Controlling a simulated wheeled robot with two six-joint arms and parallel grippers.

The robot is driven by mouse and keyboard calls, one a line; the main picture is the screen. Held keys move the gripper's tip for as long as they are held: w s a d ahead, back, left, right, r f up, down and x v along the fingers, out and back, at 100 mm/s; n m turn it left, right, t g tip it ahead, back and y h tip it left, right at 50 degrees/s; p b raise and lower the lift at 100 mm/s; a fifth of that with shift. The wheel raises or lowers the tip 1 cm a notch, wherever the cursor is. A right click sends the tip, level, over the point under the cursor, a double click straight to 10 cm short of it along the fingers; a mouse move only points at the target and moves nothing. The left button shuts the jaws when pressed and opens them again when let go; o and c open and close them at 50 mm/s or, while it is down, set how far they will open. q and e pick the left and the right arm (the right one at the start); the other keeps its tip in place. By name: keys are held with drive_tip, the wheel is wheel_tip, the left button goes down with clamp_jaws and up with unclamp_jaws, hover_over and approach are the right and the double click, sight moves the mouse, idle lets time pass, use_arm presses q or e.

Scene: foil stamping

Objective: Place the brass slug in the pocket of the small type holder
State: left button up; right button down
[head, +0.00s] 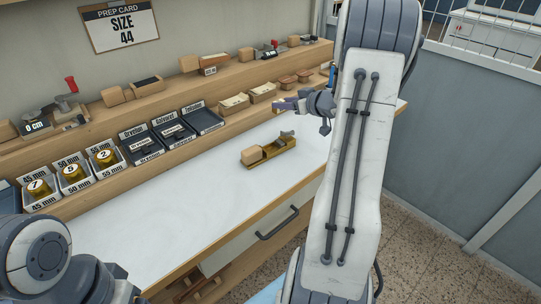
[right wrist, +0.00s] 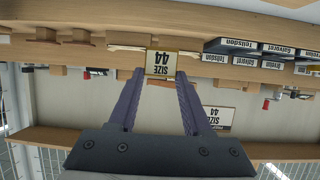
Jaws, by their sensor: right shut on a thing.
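My right gripper (head: 281,105) is raised over the back right of the white worktop and points left toward the shelves. In the right wrist view its fingers (right wrist: 162,76) are shut on a small brass-edged piece marked SIZE 44, which I take for the brass slug (right wrist: 163,64). In the head view the slug is too small to make out at the fingertips. A brass type holder with a wooden handle (head: 253,155) lies on the worktop below and left of the gripper, apart from it. Its pocket is too small to make out. My left gripper is not in view.
Labelled bins (head: 74,185) with brass-coloured rolls and dark trays (head: 172,133) line the back of the worktop (head: 190,222). Wooden shelves behind hold blocks and tools. A SIZE 44 prep card (head: 122,25) hangs on the wall. The front of the worktop is clear.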

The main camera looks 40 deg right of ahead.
drive_tip(key=s+d, duration=0.4)
drive_tip(key=d, duration=0.1)
drive_tip(key=b, duration=0.3)
hover_over(275, 152)
drive_tip(key=shift+m+h, duration=0.3)
drive_tip(key=shift+h, duration=0.1)
drive_tip(key=f, duration=0.6)
drive_tip(key=shift+d+f, duration=0.2)
drive_tip(key=shift+a+f+b, duration=0.1)
drive_tip(key=shift+f+b, duration=0.45)
drive_tip(key=shift+f, duration=1.45)
drive_tip(key=shift+f, duration=0.2)
drive_tip(key=shift+c, duration=1.7)
unclamp_jaws()
